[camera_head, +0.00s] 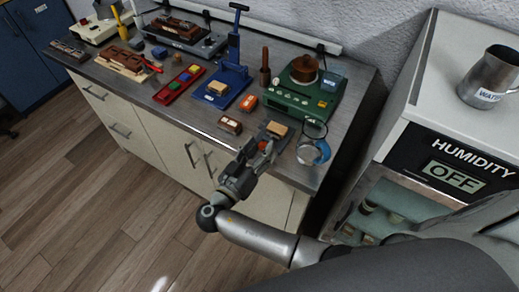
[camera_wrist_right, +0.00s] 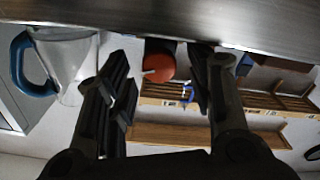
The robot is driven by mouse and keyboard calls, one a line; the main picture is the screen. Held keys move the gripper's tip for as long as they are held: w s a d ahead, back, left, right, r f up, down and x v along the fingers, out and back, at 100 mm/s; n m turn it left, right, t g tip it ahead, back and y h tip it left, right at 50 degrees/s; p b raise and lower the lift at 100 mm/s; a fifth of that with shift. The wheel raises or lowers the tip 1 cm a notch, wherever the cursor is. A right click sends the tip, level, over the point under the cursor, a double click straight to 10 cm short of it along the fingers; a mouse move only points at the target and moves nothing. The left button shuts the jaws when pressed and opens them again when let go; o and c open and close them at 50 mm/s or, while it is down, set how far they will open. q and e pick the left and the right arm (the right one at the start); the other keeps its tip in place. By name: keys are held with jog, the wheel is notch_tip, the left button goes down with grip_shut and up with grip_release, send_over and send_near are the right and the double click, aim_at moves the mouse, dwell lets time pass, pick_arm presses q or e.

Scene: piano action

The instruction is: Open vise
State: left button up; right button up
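What looks like the vise (camera_head: 268,134) is a small dark device with a wooden block on top, at the front edge of the metal bench. A red knob (camera_head: 264,145) sits on its near side. In the right wrist view the red-orange knob (camera_wrist_right: 158,68) lies between the two dark fingers of my right gripper (camera_wrist_right: 163,62), with a gap on each side. The right gripper (camera_head: 259,150) is open at the bench edge in the head view and hides part of the vise. My left gripper is not in view.
A glass jug with a blue handle (camera_head: 313,152) stands right of the vise; it also shows in the wrist view (camera_wrist_right: 62,70). A small brown block (camera_head: 230,125) lies left. A green scale (camera_head: 303,90) and a blue press (camera_head: 228,80) stand behind. A humidity cabinet (camera_head: 445,130) is at right.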

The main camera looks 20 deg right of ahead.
jog(key=v, duration=0.7)
jog(key=shift+s+a, duration=0.15)
jog(key=shift+a, duration=0.05)
